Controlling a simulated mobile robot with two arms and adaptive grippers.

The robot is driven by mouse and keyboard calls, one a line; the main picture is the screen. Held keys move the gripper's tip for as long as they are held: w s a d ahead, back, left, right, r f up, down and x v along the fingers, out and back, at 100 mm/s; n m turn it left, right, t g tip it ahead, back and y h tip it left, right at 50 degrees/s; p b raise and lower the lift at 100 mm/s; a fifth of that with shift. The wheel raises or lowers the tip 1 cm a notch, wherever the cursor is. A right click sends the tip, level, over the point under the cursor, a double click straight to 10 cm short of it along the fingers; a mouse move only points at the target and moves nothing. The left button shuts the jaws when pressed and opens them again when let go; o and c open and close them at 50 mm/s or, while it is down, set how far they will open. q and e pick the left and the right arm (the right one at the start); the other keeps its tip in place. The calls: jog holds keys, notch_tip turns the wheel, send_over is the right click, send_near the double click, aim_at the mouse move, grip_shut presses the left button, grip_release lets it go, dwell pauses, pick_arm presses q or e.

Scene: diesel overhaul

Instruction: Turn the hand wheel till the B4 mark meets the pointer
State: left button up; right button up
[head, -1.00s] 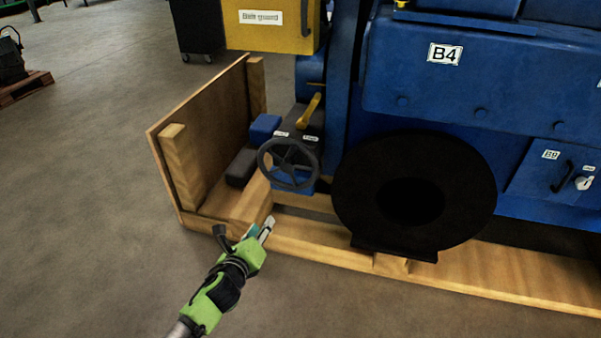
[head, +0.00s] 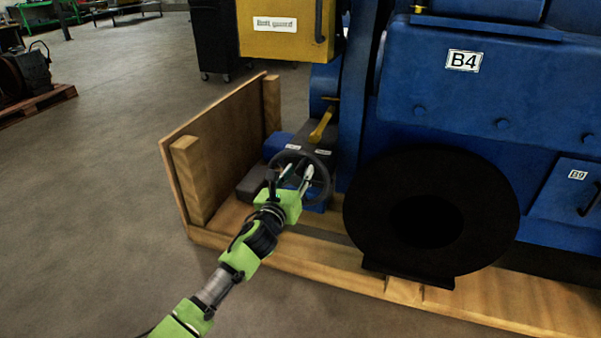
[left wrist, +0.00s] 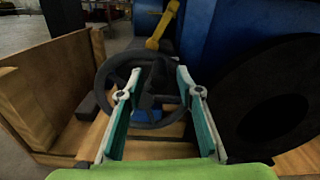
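The hand wheel (head: 326,182) is dark and spoked, on a blue-and-grey unit at the end of the blue engine. In the left wrist view the wheel (left wrist: 150,88) faces me, upright. My left gripper (head: 294,174) is open, its two fingers pointing at the wheel. In the left wrist view the gripper (left wrist: 157,80) has its fingertips overlapping the wheel's left and right sides; I cannot tell whether they touch. A B4 plate (head: 463,61) is on the engine's side. I cannot make out a mark or pointer at the wheel. My right gripper is not in view.
A yellow lever (head: 322,124) rises behind the wheel. A large black ring (head: 365,215) stands close on its right. A wooden panel (head: 215,140) stands on the left of the timber base. A yellow belt guard box (head: 280,42) is above.

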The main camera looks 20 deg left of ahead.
pick_arm(q)
jog(key=shift+w, duration=1.1)
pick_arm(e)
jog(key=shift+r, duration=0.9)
pick_arm(q)
grip_shut()
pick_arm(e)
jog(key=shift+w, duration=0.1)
